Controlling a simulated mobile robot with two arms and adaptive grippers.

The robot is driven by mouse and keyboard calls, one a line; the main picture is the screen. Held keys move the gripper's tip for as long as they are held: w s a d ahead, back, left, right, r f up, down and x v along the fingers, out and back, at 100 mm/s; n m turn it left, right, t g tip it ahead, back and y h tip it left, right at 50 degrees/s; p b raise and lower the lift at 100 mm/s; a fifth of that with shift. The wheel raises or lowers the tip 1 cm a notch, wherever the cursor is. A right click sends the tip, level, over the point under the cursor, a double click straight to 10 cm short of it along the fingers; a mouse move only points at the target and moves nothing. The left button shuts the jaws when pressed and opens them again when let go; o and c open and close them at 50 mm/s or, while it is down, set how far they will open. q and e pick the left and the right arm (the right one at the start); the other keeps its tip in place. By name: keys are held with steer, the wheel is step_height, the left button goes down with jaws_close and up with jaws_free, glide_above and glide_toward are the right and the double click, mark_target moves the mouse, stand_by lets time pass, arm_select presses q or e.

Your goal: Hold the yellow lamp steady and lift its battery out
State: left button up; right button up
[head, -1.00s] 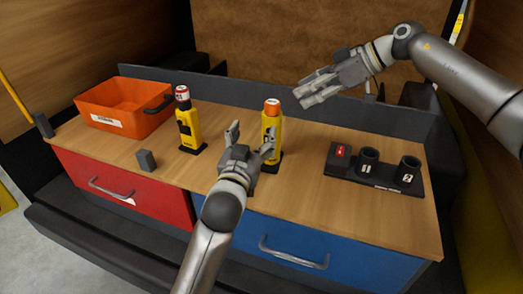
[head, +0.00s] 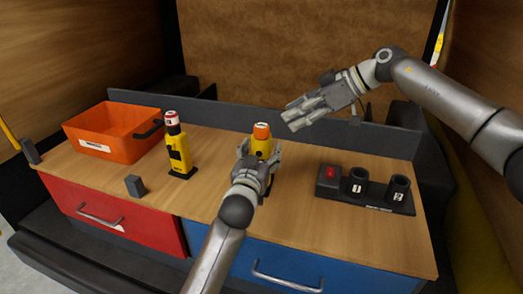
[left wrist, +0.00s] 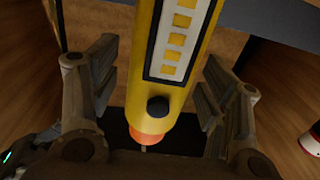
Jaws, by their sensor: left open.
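A yellow lamp with an orange and white top (head: 261,131) stands upright near the middle of the bench. My left gripper (head: 260,150) is open, with a finger on each side of this lamp. In the left wrist view, the lamp's yellow body (left wrist: 172,85), with a light strip and black knob, lies between the two fingers, with gaps showing on both sides. A second yellow lamp (head: 178,152) with a red and white top stands upright to the left on a black base. My right gripper (head: 306,112) is above the back of the bench, apart from both lamps; its finger opening is unclear.
An orange bin (head: 112,133) stands at the back left. A small grey block (head: 135,186) sits near the front edge. A black holder (head: 365,203) with two numbered round sockets and a red-marked block is at the right. A low dark panel (head: 385,139) runs behind the bench.

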arm_select(q)
steer(key=shift+w+d, duration=0.1)
steer(key=shift+w, duration=0.35)
steer(key=c, duration=1.5)
